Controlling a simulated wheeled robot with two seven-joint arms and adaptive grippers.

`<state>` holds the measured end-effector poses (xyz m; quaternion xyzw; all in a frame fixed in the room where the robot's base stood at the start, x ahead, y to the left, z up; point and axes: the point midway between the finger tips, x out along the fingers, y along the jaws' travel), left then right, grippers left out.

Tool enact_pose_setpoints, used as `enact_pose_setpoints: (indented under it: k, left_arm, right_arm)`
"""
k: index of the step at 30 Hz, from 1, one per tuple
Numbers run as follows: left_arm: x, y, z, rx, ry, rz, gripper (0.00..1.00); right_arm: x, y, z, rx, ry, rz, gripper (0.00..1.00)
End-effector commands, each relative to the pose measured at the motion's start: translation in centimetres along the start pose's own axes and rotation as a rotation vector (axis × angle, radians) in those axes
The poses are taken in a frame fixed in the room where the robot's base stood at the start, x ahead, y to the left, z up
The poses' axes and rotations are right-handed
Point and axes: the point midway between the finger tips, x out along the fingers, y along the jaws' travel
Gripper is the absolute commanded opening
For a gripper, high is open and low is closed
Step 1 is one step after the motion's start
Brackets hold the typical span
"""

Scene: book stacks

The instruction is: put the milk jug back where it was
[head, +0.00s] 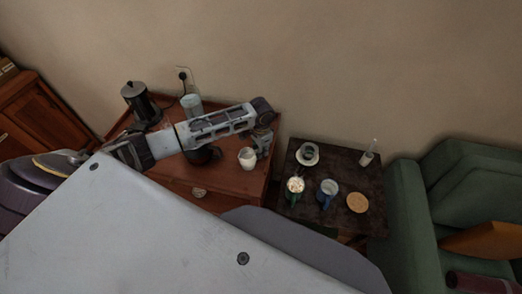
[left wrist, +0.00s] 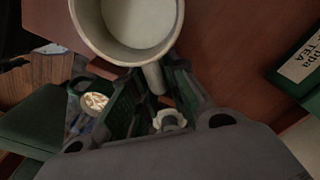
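The white milk jug (head: 247,158) is at the right end of the red-brown cabinet top (head: 178,172) in the head view. I cannot tell whether it rests there or is held just above. It fills the top of the left wrist view (left wrist: 132,22), with pale content inside. My left gripper (head: 258,150) is at the jug's right side. In the left wrist view its fingers (left wrist: 155,82) close around the jug's handle. My right gripper is not in view.
The dark side table (head: 335,166) holds a cup on a saucer (head: 307,154), a foam-topped green mug (head: 295,186), a blue mug (head: 327,190), a round coaster (head: 357,202) and a slim bottle (head: 368,155). A French press (head: 140,104) stands on the cabinet. A green armchair (head: 405,215) is at right.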

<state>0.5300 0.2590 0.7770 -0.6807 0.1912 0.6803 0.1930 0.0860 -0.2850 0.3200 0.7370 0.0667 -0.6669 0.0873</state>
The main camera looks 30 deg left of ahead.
Motion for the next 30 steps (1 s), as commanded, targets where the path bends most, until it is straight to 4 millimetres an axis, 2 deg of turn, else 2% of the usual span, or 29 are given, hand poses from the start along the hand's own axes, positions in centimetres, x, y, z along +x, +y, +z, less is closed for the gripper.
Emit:
enact_pose_setpoints:
  k: [1, 3, 17, 23, 30]
  left_arm:
    - [0.0, 0.0, 0.0, 0.0, 0.0, 0.0, 0.26]
    - [0.0, 0.0, 0.0, 0.0, 0.0, 0.0, 0.33]
    - [-0.4, 0.0, 0.0, 0.0, 0.001, -0.001, 0.33]
    - [-2.1, 0.0, -0.1, 0.001, 0.002, 0.0, 0.33]
    - [-5.5, 0.0, -0.1, 0.0, 0.002, -0.001, 0.33]
  right_arm:
    - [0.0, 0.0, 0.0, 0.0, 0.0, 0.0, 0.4]
    - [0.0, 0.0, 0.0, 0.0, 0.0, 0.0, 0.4]
    - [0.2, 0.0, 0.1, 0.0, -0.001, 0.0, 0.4]
    - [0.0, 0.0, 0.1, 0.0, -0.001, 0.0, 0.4]
    - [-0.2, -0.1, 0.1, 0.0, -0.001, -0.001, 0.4]
